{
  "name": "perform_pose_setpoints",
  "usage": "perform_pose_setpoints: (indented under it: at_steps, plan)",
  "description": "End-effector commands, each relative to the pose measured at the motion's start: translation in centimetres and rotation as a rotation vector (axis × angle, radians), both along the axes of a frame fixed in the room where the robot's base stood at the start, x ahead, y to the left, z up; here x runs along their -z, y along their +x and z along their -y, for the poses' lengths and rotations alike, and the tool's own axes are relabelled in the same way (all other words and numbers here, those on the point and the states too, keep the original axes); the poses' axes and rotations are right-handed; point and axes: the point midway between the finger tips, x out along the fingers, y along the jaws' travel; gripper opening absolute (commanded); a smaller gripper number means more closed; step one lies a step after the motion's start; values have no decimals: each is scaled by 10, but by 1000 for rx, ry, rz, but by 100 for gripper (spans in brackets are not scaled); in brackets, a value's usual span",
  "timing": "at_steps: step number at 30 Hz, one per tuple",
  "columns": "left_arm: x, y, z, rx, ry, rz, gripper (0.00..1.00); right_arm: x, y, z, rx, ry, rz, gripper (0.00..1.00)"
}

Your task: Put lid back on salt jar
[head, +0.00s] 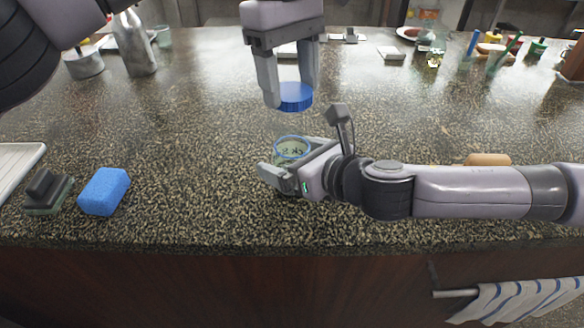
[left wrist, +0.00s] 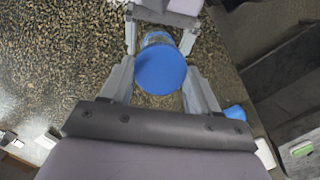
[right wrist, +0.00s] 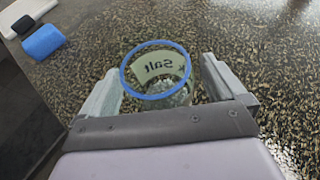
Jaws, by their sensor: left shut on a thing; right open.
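The blue round lid (head: 295,97) is held between the fingers of my left gripper (head: 291,90), above the jar and apart from it. In the left wrist view the lid (left wrist: 160,71) shows from above, with part of the jar behind it. The open glass salt jar (head: 291,150) with a blue rim stands on the counter. In the right wrist view the jar (right wrist: 160,68) shows a "Salt" label, seen reversed. My right gripper (head: 292,170) is open, with a finger on either side of the jar. Contact with the jar cannot be told.
A blue sponge (head: 104,191) and a dark scrubber (head: 48,190) lie on the speckled counter (head: 190,150) at left. A metal bottle (head: 133,45) stands behind. Cups and bottles stand far right. A striped towel (head: 520,302) hangs in front.

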Motion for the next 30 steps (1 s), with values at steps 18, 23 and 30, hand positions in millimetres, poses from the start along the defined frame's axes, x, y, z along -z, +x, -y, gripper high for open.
perform_pose_setpoints:
  at_steps: [18,23,30]
  plan:
    - [0,0,0,0,0,0,33,0,0,-1,-1,0,0,17]
    - [14,0,0,1,1,-3,33,1,0,-1,-1,0,0,17]
    - [47,-1,0,1,1,-2,33,0,0,-1,-1,0,0,17]
